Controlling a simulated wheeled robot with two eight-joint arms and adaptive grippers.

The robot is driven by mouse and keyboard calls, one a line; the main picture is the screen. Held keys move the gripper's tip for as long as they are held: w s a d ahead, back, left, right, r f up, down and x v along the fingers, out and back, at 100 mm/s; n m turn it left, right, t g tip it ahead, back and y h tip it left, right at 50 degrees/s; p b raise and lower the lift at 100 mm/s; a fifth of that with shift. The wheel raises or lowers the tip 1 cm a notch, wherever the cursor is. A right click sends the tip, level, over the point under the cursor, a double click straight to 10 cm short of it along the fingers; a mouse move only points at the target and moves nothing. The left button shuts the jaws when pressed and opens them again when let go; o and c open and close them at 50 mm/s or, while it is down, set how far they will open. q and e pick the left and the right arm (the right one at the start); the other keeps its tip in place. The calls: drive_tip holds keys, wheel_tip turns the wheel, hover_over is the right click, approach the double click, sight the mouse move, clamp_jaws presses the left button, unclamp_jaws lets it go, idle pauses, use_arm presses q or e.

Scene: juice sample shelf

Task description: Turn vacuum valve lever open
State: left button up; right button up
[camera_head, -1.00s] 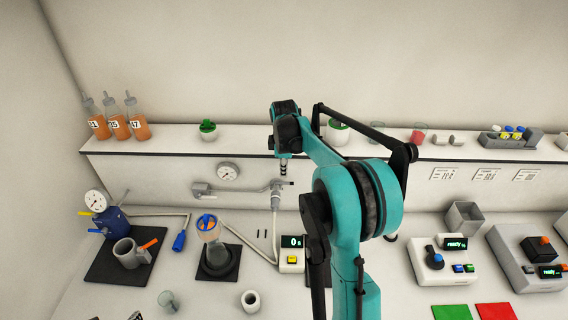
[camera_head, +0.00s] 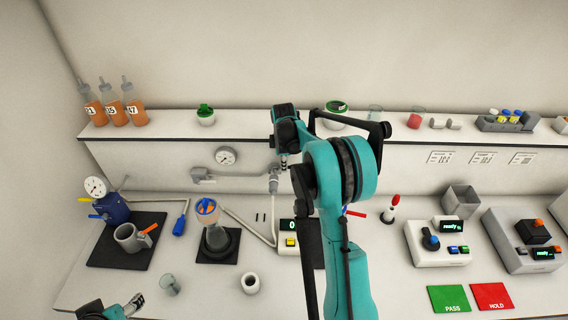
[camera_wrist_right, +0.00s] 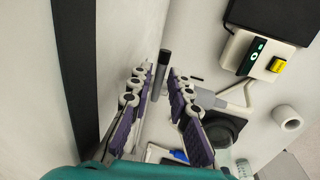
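The vacuum valve (camera_head: 273,183) sits on the wall at the right end of a grey pipe (camera_head: 232,178), with a hose below it. My right gripper (camera_head: 283,163) points down at the valve's upper right, in front of the wall below the shelf. In the right wrist view my right gripper (camera_wrist_right: 159,76) is open, with a dark lever end (camera_wrist_right: 162,62) between its two purple-padded fingers. Whether a finger touches the lever I cannot tell. The valve body is partly hidden behind the right finger there. My left gripper (camera_head: 138,304) is at the lower left, its opening unclear.
A pressure gauge (camera_head: 226,156) hangs above the pipe. The shelf edge (camera_head: 180,145) runs close above the right gripper. My right arm hides part of the bench.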

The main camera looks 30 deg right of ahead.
clamp_jaws()
drive_tip(key=a+m+b, duration=0.1)
drive_tip(key=m, duration=0.3)
drive_tip(key=a+m+g+b, duration=0.1)
drive_tip(key=m, duration=0.3)
drive_tip(key=s+a+m+g+h+b, duration=0.1)
drive_tip(key=a+m, duration=0.1)
drive_tip(key=m, duration=0.2)
drive_tip(key=shift+s+m, duration=0.1)
drive_tip(key=shift+m, duration=0.3)
drive_tip(key=shift+w+a+r+m+g, duration=0.1)
drive_tip(key=shift+a+m+g, duration=0.1)
drive_tip(key=shift+m, duration=0.65)
drive_tip(key=shift+w+a+f+m+g, duration=0.15)
drive_tip(key=shift+a+m, duration=0.1)
drive_tip(key=shift+m, duration=0.65)
drive_tip(key=shift+w+a+r+m+g, duration=0.1)
drive_tip(key=shift+a+r+m+g, duration=0.1)
drive_tip(key=shift+m, duration=0.65)
